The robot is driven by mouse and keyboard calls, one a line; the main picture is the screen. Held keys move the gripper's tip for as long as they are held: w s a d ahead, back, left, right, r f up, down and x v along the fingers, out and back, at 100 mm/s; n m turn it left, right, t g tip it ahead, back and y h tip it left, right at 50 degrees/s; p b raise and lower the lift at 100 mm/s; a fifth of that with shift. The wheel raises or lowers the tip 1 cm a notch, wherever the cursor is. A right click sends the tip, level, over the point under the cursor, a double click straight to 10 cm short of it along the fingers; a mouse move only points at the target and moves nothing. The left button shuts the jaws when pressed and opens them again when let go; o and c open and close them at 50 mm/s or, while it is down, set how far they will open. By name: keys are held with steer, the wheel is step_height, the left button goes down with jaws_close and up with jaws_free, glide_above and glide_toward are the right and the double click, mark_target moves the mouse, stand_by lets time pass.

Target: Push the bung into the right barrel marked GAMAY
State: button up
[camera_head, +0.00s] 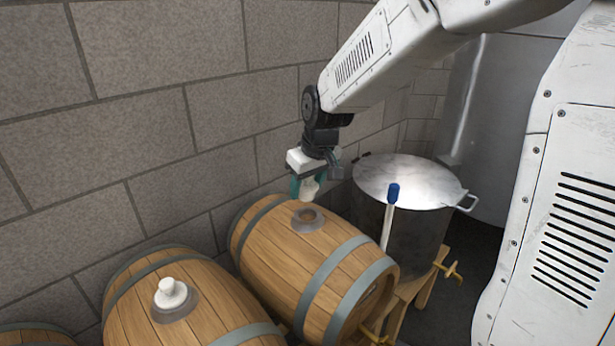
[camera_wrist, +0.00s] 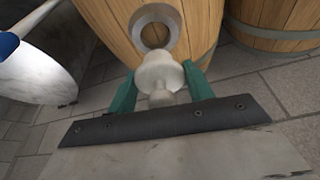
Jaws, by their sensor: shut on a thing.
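My gripper (camera_head: 307,188) is shut on a pale bung (camera_wrist: 158,73), held between its green fingers in the wrist view. In the head view the bung (camera_head: 310,190) hangs a little above the right barrel (camera_head: 292,245). That barrel has an open bung hole (camera_head: 308,218) with a grey ring around it, just below the bung. In the wrist view the ringed hole (camera_wrist: 155,30) lies beyond the bung, apart from it. The left barrel (camera_head: 222,305) has a white bung (camera_head: 171,292) seated in its hole. No GAMAY marking is readable on either barrel.
A large steel pot (camera_head: 408,182) with a lid stands right of the right barrel. A blue-tipped white rod (camera_head: 391,205) stands upright in front of it. A stone wall (camera_head: 150,120) runs close behind the barrels. Brass taps (camera_head: 447,265) stick out at the front right.

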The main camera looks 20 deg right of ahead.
mark_target(310, 200)
steer(key=shift+s+f, duration=0.1)
steer(key=shift+f, duration=2.2)
steer(key=shift+s, duration=0.1)
steer(key=shift+f, duration=0.6)
